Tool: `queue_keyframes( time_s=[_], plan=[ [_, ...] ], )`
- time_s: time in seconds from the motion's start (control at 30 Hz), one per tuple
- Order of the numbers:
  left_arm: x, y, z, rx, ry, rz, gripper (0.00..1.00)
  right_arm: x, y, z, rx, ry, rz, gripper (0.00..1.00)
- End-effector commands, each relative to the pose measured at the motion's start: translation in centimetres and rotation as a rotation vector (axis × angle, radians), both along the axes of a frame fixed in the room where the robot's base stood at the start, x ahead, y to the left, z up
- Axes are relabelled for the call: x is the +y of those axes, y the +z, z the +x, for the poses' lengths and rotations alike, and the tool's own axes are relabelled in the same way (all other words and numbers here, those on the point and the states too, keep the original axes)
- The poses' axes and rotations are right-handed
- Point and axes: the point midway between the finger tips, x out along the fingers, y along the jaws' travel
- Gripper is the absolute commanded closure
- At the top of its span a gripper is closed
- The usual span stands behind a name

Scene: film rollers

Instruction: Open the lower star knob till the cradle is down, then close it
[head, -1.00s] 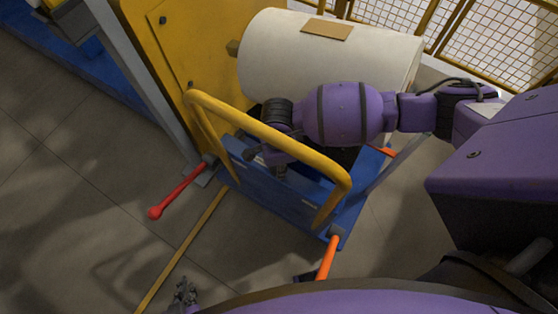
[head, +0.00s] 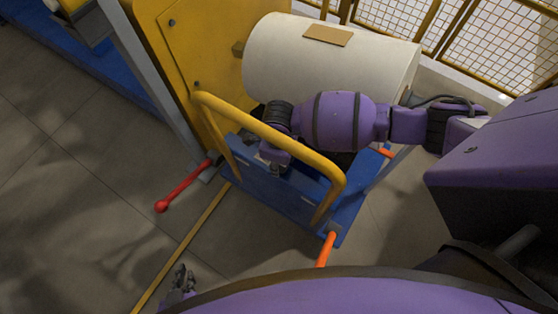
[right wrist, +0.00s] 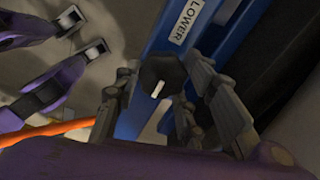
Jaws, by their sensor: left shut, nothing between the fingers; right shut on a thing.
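The lower star knob (right wrist: 162,75) is black with a white mark, beside a "LOWER" label (right wrist: 187,22) on a blue bar in the right wrist view. My right gripper (right wrist: 160,98) has its fingers on both sides of the knob and is shut on it. In the head view, my right gripper (head: 272,156) is down behind the yellow handle of the blue cart (head: 270,190), and the knob cannot be made out there. My left gripper (head: 183,280) is low at the bottom edge, shut and empty, away from the cart. The cradle is largely hidden behind my right arm.
A large white film roll (head: 330,60) lies just behind my right forearm, beside a yellow machine panel (head: 185,60). The yellow handle (head: 270,135) arches over the cart front. A red lever (head: 180,187) and an orange bar (head: 327,248) stick out. Floor at left is open.

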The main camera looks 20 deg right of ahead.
Motion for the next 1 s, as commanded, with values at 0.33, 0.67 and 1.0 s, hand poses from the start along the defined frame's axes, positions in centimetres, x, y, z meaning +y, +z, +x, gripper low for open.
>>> queue_keyframes(
  time_s=[0.33,0.67,1.0],
  plan=[
    [-0.1,0.1,0.5,-0.008,-0.004,-0.001,1.0,0.1,-0.2,-0.4,0.009,0.0,0.0,0.89],
    [-0.2,0.2,1.0,-0.016,-0.005,-0.002,1.0,0.1,-0.1,-0.2,0.004,0.0,0.001,0.46],
    [-0.1,0.2,0.5,-0.007,-0.004,-0.001,1.0,0.0,2.9,-0.1,0.001,0.003,0.002,0.46]
  ],
)
